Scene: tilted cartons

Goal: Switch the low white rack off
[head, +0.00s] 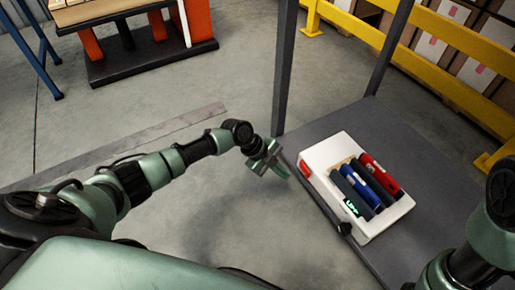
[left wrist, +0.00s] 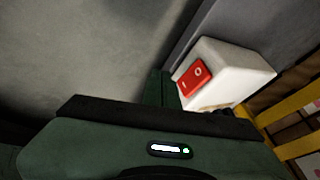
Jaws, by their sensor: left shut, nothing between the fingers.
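The low white rack (head: 324,154) lies on a grey shelf, to the right of my left gripper (head: 283,171). It holds red, blue and dark cylinders, and a small display (head: 351,207) on it glows green. A red rocker switch (head: 306,169) sits on its near left end. In the left wrist view the switch (left wrist: 194,78) shows a round mark at its upper right; which side is pressed in I cannot tell. My left gripper is shut and empty, close to the switch end, with a small gap in the head view. My right gripper is out of view.
The grey shelf (head: 425,160) has dark upright posts (head: 285,70) near the gripper and behind the rack. A yellow rail (head: 440,85) and boxes stand beyond. A black knob-like part (head: 344,228) sits at the rack's near edge.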

